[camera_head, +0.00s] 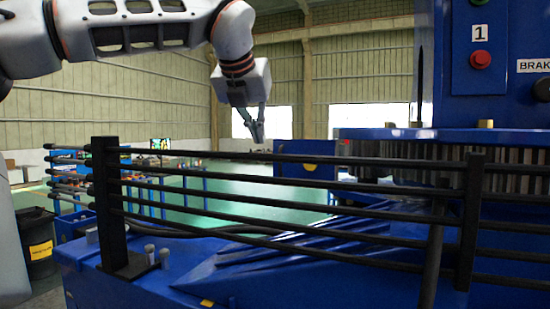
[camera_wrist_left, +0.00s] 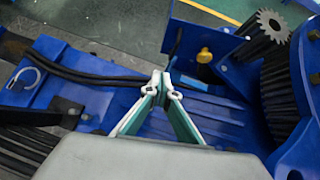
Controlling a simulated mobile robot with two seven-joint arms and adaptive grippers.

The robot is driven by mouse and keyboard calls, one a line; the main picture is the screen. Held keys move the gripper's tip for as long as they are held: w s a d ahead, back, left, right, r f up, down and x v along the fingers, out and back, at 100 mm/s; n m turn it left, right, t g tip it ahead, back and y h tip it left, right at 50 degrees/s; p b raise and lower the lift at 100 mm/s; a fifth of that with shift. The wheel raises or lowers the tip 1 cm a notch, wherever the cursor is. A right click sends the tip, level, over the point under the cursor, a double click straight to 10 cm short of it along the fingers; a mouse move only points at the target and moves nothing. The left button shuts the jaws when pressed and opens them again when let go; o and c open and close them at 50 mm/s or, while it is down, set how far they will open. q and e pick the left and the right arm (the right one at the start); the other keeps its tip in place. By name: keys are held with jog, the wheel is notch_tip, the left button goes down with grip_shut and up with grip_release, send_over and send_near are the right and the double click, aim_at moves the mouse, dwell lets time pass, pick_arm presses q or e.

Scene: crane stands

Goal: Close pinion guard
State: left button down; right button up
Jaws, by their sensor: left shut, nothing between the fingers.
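My left gripper (camera_head: 257,136) hangs from the arm at the upper middle of the head view, above and behind the black rails. Its fingertips meet in the left wrist view (camera_wrist_left: 162,82), shut and empty, over the blue base. A blue panel with a yellow knob (camera_wrist_left: 205,55), which looks like the pinion guard, stands ahead and right of the fingertips, apart from them. It seems to be the blue plate with a yellow spot (camera_head: 308,160) in the head view. A small grey toothed pinion (camera_wrist_left: 272,25) shows uncovered beside the large gear (camera_wrist_left: 280,90). My right gripper is not in view.
Black horizontal rails (camera_head: 300,190) cross in front of the blue base. A blue control cabinet (camera_head: 498,60) with a red button stands at right. Black cables (camera_wrist_left: 80,70) run over the base. A black bin (camera_head: 38,245) stands at left. Green floor is open behind.

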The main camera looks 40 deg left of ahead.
pick_arm(q)
jog(key=w+a+r+p+x, duration=0.1)
jog(key=w+r+x, duration=0.1)
jog(key=x, duration=1.1)
jog(key=shift+w, duration=0.15)
jog(key=shift+a, duration=0.1)
